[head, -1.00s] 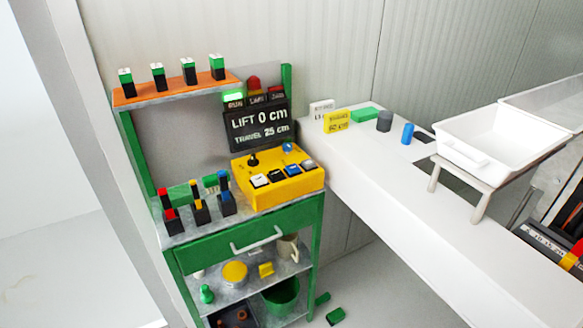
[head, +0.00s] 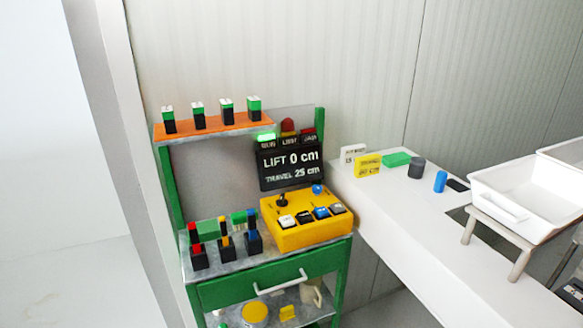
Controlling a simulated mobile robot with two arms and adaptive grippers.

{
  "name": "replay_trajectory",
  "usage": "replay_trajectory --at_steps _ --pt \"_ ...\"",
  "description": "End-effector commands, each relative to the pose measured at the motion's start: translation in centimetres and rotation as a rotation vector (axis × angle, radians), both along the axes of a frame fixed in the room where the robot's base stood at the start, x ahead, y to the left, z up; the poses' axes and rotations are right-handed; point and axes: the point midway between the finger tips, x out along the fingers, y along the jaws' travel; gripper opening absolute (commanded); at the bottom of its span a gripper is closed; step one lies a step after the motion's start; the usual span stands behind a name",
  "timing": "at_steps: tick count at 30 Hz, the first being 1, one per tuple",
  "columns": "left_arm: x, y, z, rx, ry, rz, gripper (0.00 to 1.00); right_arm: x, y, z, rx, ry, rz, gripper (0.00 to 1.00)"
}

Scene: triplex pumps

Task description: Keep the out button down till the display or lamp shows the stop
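The yellow control box (head: 306,230) stands on the green cart's top. It has a row of push buttons, among them a white one (head: 286,221), a black one (head: 304,217) and a blue one (head: 321,212). A joystick (head: 282,200) and a blue knob (head: 317,189) are behind them. The button labels are too small to read. The black display (head: 290,164) reads LIFT 0 cm, TRAVEL 25 cm. Above it the green RUN lamp (head: 265,136) is bright; the red lamps beside it (head: 288,126) look dark. Neither gripper is in view.
An orange shelf (head: 213,128) holds several green-and-black blocks. The white bench (head: 390,225) to the right carries small blocks and a white tub (head: 515,196) on a stand. A drawer (head: 270,278) is below.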

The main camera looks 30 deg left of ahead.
Motion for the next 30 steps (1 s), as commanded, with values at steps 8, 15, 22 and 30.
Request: replay_trajectory --at_steps 8,15,22,30 --pt "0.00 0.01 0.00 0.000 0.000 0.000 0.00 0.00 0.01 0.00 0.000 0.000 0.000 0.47" --pt "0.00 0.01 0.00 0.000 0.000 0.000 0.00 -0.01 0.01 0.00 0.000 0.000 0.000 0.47" --pt "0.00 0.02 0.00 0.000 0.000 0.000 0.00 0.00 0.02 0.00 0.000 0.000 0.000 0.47" --pt "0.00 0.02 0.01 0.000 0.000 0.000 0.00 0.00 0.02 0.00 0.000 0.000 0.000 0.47"
